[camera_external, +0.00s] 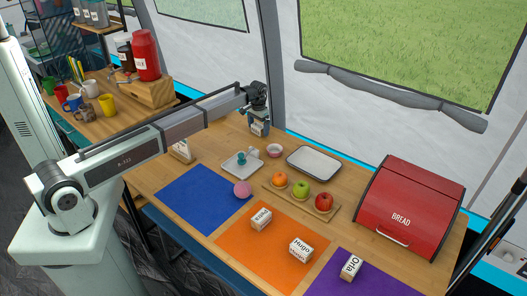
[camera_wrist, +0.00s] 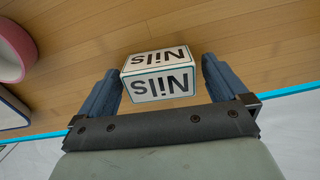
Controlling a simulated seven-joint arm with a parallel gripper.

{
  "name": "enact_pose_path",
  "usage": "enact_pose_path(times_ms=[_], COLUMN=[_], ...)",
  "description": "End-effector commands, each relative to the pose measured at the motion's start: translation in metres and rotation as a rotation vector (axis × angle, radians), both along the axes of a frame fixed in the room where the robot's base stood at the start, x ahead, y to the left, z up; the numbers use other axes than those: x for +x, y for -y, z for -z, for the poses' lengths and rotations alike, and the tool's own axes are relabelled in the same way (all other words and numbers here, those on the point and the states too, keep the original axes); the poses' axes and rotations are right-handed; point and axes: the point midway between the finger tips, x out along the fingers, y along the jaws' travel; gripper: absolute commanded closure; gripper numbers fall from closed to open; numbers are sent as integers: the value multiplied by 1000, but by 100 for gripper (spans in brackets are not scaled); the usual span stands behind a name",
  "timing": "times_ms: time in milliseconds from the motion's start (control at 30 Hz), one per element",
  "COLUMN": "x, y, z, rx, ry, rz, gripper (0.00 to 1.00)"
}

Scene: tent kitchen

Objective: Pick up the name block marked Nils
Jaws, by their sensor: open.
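The name block marked Nils (camera_wrist: 160,86) is a white block with dark lettering, upside down in the wrist view. It sits between the two blue fingers of my gripper (camera_wrist: 161,66), with a visible gap on the right and a narrower one on the left. My gripper is open. In the external view my gripper (camera_external: 259,118) points down at the back of the wooden table, near the tent wall, and its fingers largely hide the block there.
A small pink-white bowl (camera_external: 274,150), a tray (camera_external: 314,162) and a smaller tray (camera_external: 236,172) stand close by. Fruit sits on a board (camera_external: 328,213). Blocks marked Hugo (camera_external: 301,249) and Orla (camera_external: 351,267) lie forward. A red bread box (camera_external: 408,205) stands right.

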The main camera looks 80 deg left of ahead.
Motion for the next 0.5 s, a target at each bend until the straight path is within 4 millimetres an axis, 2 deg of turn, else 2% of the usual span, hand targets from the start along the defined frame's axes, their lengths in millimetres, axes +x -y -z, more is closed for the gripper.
enact_pose_path(times_ms=[200,500], x=[0,0], y=[0,0], z=[0,0], rx=[0,0], ry=[0,0], rz=[0,0], gripper=[2,31])
